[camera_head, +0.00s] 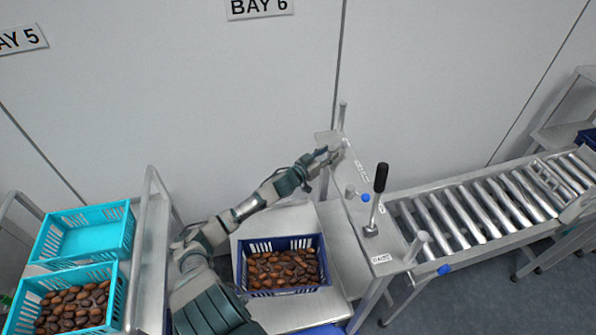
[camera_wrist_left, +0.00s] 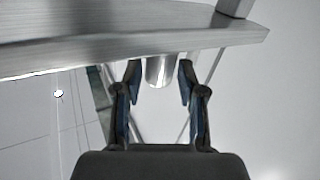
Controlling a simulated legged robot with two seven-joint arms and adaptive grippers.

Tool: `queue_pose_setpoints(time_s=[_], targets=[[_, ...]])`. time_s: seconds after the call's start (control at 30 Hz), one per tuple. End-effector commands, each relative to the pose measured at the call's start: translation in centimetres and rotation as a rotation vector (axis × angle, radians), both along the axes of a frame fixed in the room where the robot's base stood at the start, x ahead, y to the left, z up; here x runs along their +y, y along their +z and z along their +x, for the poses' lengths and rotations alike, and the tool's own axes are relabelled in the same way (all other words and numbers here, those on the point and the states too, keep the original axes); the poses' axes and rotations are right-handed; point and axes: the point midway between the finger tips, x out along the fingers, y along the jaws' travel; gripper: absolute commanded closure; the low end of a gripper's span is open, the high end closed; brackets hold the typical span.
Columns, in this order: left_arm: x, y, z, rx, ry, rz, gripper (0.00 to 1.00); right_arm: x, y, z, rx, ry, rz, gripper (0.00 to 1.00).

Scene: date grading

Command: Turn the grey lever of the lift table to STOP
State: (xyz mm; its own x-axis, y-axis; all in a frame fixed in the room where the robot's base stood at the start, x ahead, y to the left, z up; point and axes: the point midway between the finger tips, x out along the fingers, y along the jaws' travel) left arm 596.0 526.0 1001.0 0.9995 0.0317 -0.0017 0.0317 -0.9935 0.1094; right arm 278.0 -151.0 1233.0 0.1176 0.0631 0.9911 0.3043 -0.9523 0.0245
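The lift table's metal control panel (camera_head: 385,240) stands right of centre in the head view. My left gripper (camera_head: 333,153) is at its far left end. In the left wrist view my left gripper (camera_wrist_left: 160,78) is open, with a rounded grey metal piece (camera_wrist_left: 159,71) between its fingertips. Gaps show on both sides of that piece; it looks like the grey lever's end, but I cannot be sure. In the head view the gripper hides that spot, and the lever's setting and the STOP mark cannot be read. My right gripper is not in view.
A black-handled lever (camera_head: 381,178) and a blue button (camera_head: 365,198) are on the panel. A dark blue crate of dates (camera_head: 243,262) stands left of it. Turquoise crates (camera_head: 127,232) are at left. A roller conveyor (camera_head: 480,208) runs right. A wall (camera_head: 200,80) stands behind.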

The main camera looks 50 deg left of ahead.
Motion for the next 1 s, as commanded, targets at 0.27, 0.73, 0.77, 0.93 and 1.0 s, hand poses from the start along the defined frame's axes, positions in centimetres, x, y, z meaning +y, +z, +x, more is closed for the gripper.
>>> queue_pose_setpoints(time_s=[0.27, 0.73, 0.77, 0.93, 1.0], targets=[[-0.2, 0.7, -5.9, 0.005, 0.000, -0.004, 0.60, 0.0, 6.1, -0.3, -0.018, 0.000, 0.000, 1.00], [-0.4, 0.2, -13.0, 0.003, 0.000, 0.000, 0.60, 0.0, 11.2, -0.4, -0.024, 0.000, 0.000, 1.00], [-0.4, 0.1, -13.2, 0.003, 0.000, 0.001, 0.60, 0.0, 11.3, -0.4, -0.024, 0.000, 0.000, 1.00], [-0.4, -0.1, -13.4, 0.002, -0.001, 0.001, 0.60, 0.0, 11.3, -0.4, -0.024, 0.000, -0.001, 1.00], [-0.4, -0.1, -13.4, 0.002, -0.001, 0.001, 0.60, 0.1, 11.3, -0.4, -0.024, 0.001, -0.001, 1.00]])
